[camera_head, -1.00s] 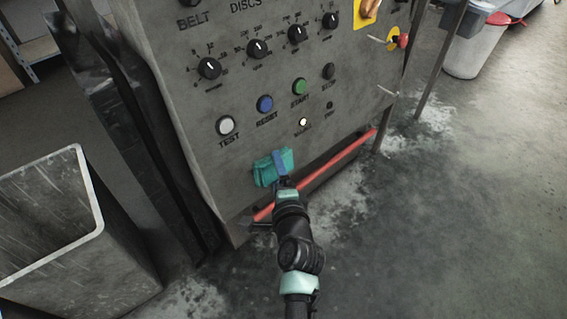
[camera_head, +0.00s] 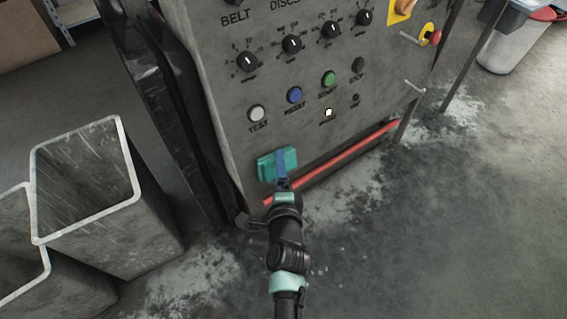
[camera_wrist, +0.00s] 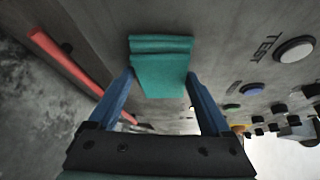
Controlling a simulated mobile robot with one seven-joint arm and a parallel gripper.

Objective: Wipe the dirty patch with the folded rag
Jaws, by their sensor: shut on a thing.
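The folded rag (camera_head: 272,166) is teal and hangs at the lower left of the grey control panel (camera_head: 225,115), below the TEST button. My gripper (camera_head: 281,180) is shut on the rag and holds it close to the panel face; I cannot tell whether they touch. The wrist view shows the folded rag (camera_wrist: 161,75) between the two blue fingers of my gripper (camera_wrist: 160,85). No dirty patch can be made out clearly on the panel; the rag may cover part of it.
A red bar (camera_head: 345,158) runs along the panel's lower edge, right of the rag. Above are the white TEST button (camera_head: 258,113), other buttons and knobs. Grey open bins (camera_head: 128,215) stand at left.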

